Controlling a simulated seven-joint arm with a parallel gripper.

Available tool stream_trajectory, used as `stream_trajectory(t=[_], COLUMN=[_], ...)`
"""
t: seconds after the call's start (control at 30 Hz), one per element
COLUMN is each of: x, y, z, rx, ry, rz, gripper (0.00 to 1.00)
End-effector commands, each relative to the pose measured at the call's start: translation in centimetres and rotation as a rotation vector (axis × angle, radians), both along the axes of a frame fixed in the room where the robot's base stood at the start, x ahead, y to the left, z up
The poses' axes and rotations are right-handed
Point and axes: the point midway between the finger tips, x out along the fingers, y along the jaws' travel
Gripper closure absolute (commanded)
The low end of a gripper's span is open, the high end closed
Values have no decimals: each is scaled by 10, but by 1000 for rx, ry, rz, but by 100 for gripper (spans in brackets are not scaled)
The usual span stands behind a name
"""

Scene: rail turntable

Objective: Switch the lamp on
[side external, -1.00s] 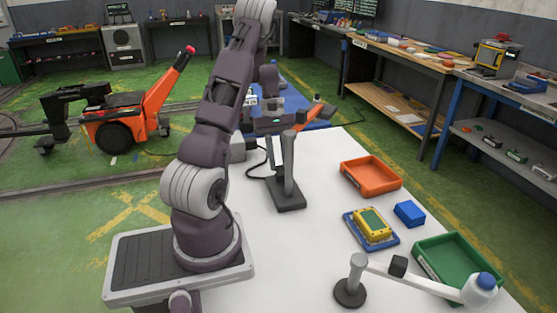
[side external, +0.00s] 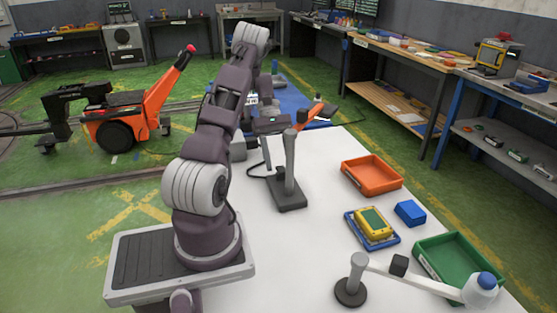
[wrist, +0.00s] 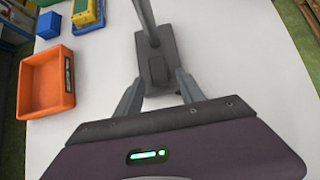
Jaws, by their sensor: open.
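A dark grey stand with a post, a flat base (side external: 288,198) and a black cord stands on the white table; I take it as the lamp. In the wrist view its base (wrist: 156,68) lies just beyond my fingertips, with a darker rectangular patch on top that may be a switch. My gripper (wrist: 160,82) is open and empty, its fingers on either side of the near end of the base. In the side view my gripper (side external: 268,165) is partly behind the post. Contact with the base cannot be told. No glow shows, and the lamp head is unclear.
An orange tray (side external: 372,188), a blue block (side external: 410,212), a yellow case (side external: 373,222) on a blue tray and a green tray (side external: 425,245) stand to the right. A white-armed stand with a blue cap (side external: 486,281) is at the front right. Table left of the base is clear.

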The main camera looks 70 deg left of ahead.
Motion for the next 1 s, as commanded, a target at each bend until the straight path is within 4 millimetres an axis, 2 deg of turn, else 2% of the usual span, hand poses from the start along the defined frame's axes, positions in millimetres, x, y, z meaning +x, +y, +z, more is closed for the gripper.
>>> stream_trajectory(t=[0.13,0.33,0.5,1.0], x=[0,0,0,1], y=[6,34,46,46], z=[5,37,51,57], rx=[4,5,1,9], ry=[-1,-1,-1,0], rz=[0,0,-1,-7], gripper=[55,55,55,55])
